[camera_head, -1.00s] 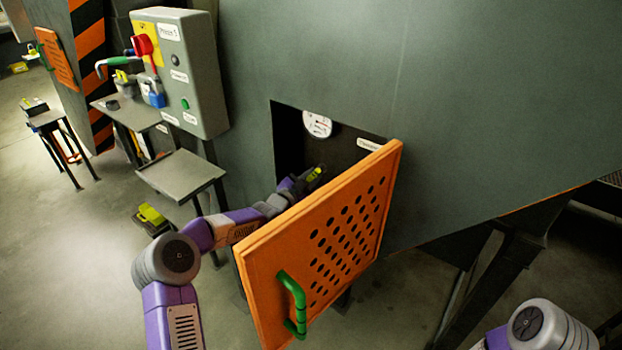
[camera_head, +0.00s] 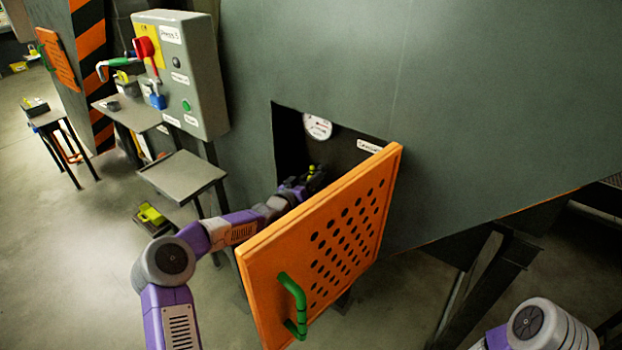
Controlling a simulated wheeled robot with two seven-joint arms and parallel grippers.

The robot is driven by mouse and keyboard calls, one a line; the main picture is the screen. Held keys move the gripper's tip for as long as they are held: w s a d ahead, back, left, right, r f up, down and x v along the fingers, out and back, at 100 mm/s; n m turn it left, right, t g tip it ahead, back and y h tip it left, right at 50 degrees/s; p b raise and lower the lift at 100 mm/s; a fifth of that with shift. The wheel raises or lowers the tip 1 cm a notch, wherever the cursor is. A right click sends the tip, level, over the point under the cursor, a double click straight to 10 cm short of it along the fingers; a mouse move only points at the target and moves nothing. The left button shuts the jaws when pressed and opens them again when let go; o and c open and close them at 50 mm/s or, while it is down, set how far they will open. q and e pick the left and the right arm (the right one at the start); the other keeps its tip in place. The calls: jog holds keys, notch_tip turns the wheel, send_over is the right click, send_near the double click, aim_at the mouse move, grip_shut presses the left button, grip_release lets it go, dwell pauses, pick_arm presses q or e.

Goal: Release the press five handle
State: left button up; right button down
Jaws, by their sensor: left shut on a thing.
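The grey control box (camera_head: 188,75) labelled Press 5 stands at the upper left, with a red switch handle (camera_head: 148,50) and a blue padlock (camera_head: 157,100) on its side. Right of it, an orange perforated door (camera_head: 325,240) with a green handle (camera_head: 293,305) stands open in front of a dark opening in the press wall. My left arm reaches behind the door into this opening. My left gripper (camera_head: 312,175) is there, shut on a small dark and yellow-green part, seemingly the press handle; the door and shadow hide most of it. My right gripper is out of view.
A round white gauge (camera_head: 318,126) sits at the top of the opening. The open door's edge lies close to my left forearm. Small metal stands (camera_head: 182,174) stand left of the opening. The floor (camera_head: 75,250) at the left is clear.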

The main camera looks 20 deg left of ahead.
pick_arm(q)
jog(key=o, duration=0.3)
jog(key=shift+d+n, duration=0.15)
jog(key=shift+n, duration=2.15)
jog(key=shift+o, duration=0.4)
jog(key=o, duration=1)
jog(key=shift+w+f, duration=0.1)
jog(key=shift+s+a, duration=0.25)
jog(key=shift+s, duration=0.1)
jog(key=p+v, duration=0.1)
jog(key=v, duration=0.4)
jog(key=shift+s+a, duration=0.1)
jog(key=shift+s, duration=0.2)
jog(key=shift+s+a, duration=0.1)
jog(key=shift+s, duration=0.5)
